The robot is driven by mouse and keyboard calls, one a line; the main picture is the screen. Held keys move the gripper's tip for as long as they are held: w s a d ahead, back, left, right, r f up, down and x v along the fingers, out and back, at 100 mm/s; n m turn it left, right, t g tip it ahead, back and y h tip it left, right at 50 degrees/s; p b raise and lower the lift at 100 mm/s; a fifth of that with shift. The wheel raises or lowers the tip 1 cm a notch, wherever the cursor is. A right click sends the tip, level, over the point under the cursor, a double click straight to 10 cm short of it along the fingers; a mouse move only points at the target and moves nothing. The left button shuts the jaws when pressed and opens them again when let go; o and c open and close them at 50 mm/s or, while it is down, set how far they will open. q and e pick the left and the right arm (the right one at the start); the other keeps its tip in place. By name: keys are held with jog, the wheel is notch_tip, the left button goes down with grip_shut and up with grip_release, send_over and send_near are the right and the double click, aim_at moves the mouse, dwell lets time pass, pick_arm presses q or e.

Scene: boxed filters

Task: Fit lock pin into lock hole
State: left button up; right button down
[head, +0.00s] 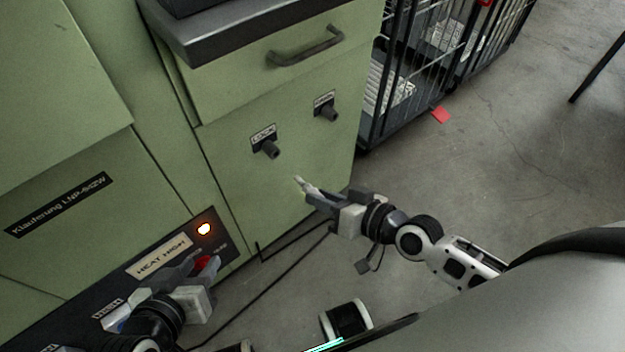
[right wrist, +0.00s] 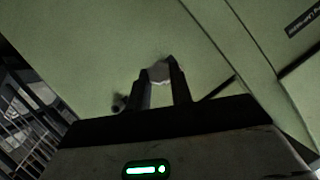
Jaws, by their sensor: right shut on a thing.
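A small pale grey pin (head: 301,185) is held at the tip of my right gripper (head: 312,194). In the right wrist view the pin (right wrist: 159,71) shows between the two fingers of the right gripper (right wrist: 160,82), which is shut on it. The green cabinet door bears a dark round fitting (head: 269,149) under a label that seems to read LOCK. A second dark fitting (head: 327,111) with a label sits up and right. The pin is below and right of the first fitting, apart from it. My left gripper (head: 202,266) appears open by the dark control panel.
A drawer with a dark handle (head: 306,46) is above the fittings. The control panel (head: 122,287) has a lit orange lamp (head: 204,229) and a HEAT HIGH label. Black wire cages (head: 408,75) stand right of the cabinet. The grey floor at right is mostly open.

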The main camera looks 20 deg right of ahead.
aim_at(270, 149)
jog(key=shift+w+d+f, duration=0.15)
jog(key=w, duration=0.1)
jog(key=w+a, duration=0.1)
jog(key=w, duration=0.1)
jog(key=w+a, duration=0.1)
jog(key=w, duration=0.1)
jog(key=shift+w+p, duration=0.15)
jog(key=shift+p, duration=0.15)
dwell(0.5)
jog(key=shift+p, duration=0.45)
dwell(1.5)
jog(key=shift+w+a+b, duration=0.1)
jog(key=shift+w+a, duration=0.15)
jog(key=shift+w, duration=0.5)
jog(key=shift+w+a+b, duration=0.15)
jog(key=shift+w+a, duration=0.15)
jog(key=shift+w, duration=0.4)
jog(key=shift+w+a+b, duration=0.1)
jog(key=shift+w+a, duration=0.15)
jog(key=shift+w, duration=0.5)
